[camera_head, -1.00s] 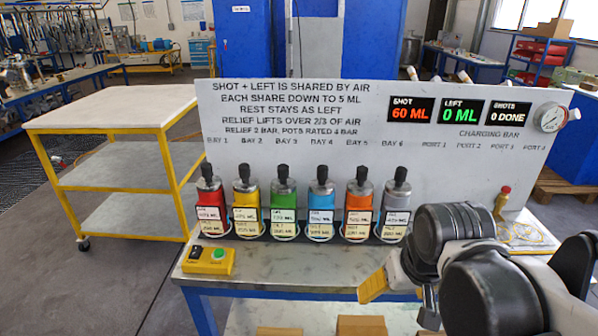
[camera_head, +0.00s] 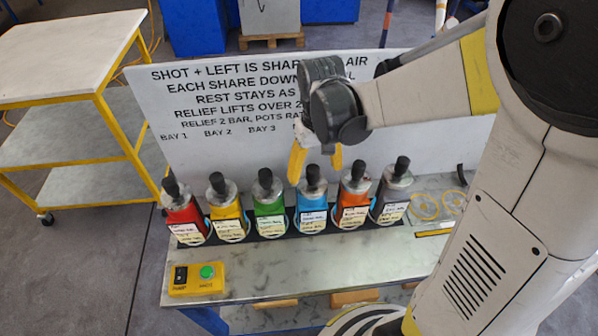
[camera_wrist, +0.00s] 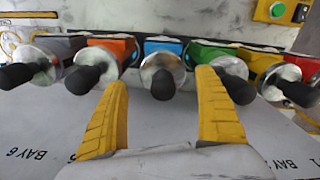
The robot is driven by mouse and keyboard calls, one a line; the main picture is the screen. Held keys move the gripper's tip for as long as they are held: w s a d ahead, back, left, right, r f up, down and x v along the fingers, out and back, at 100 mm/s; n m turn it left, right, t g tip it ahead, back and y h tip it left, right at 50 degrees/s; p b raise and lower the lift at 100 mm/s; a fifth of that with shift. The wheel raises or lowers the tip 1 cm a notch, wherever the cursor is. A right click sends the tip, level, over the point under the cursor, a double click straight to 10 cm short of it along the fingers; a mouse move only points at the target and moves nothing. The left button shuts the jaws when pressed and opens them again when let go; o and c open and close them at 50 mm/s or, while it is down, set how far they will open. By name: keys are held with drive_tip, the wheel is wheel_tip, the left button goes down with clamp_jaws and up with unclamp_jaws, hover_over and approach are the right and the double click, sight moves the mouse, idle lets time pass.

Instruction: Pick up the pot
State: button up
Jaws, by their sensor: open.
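Several flanged pots with black knobs stand in a row on the bench: red (camera_head: 183,214), yellow (camera_head: 224,209), green (camera_head: 268,208), blue (camera_head: 312,201), orange (camera_head: 352,197) and grey (camera_head: 391,194). Which one is meant cannot be told. My gripper (camera_head: 316,172) is open, its yellow fingers pointing down around or just behind the blue pot's top. In the wrist view the blue pot's metal lid and black knob (camera_wrist: 162,80) lie between the two spread fingers. No contact shows. The exact gap is unclear.
A white sign panel (camera_head: 220,110) stands behind the pots, partly hidden by my arm. A yellow button box (camera_head: 197,280) sits at the bench's front left. Neighbouring pots stand close on both sides. A yellow-framed cart (camera_head: 75,50) is at the left.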

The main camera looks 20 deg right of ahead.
sight(312, 187)
wheel_tip(312, 187, down, 7)
drive_tip(key=shift+w+a+r+b, duration=0.1)
drive_tip(key=shift+w+a+b, duration=0.05)
drive_tip(key=shift+b, duration=0.55)
drive_tip(key=c, duration=1.2)
